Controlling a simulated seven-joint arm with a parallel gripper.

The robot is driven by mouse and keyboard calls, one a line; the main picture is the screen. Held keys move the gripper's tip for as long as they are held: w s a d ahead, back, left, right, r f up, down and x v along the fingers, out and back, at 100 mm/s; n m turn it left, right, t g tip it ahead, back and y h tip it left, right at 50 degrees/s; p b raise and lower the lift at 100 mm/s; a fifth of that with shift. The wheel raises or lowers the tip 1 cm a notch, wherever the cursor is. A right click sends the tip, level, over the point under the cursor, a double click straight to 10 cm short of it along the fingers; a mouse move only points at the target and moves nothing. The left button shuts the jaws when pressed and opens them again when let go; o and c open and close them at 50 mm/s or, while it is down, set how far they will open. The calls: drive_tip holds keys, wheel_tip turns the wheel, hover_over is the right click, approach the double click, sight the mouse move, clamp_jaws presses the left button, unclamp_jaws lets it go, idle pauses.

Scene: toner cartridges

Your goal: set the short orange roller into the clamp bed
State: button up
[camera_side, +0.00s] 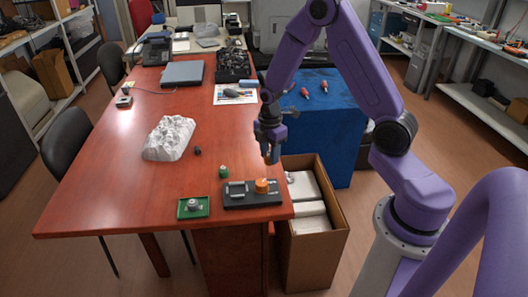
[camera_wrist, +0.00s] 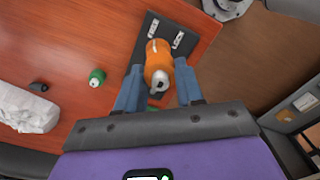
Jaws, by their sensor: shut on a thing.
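The short orange roller (camera_side: 262,186) shows at the right end of the dark clamp bed (camera_side: 278,199), near the table's front right corner. My gripper (camera_side: 270,160) points down just above it in the side view. In the wrist view the orange roller (camera_wrist: 157,58) lies between my two blue fingers (camera_wrist: 158,80), its grey end towards the camera. My gripper is shut on it. The dark clamp bed (camera_wrist: 165,50) lies behind it, with two light grey clamp pieces at the far end. Whether the roller rests on the bed is unclear.
A green tray (camera_side: 181,213) holding a grey part lies left of the bed. A small green cylinder (camera_side: 223,172), a dark knob (camera_side: 197,151) and a white rock-like lump (camera_side: 168,138) stand farther back. An open cardboard box (camera_side: 318,248) stands beside the table. The table's left side is clear.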

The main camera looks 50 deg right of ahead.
drive_tip(key=shift+w+a+f, duration=1.2)
drive_tip(key=shift+a+f, duration=0.15)
drive_tip(key=shift+f, duration=0.1)
drive_tip(key=shift+w+a+f, duration=1.15)
drive_tip(key=shift+a+f, duration=0.25)
drive_tip(key=shift+w+a+f, duration=1.2)
drive_tip(key=shift+a+f, duration=0.15)
drive_tip(key=shift+f, duration=0.1)
drive_tip(key=shift+f, duration=0.9)
drive_tip(key=o, duration=1.1)
drive_tip(key=shift+r, duration=2.35)
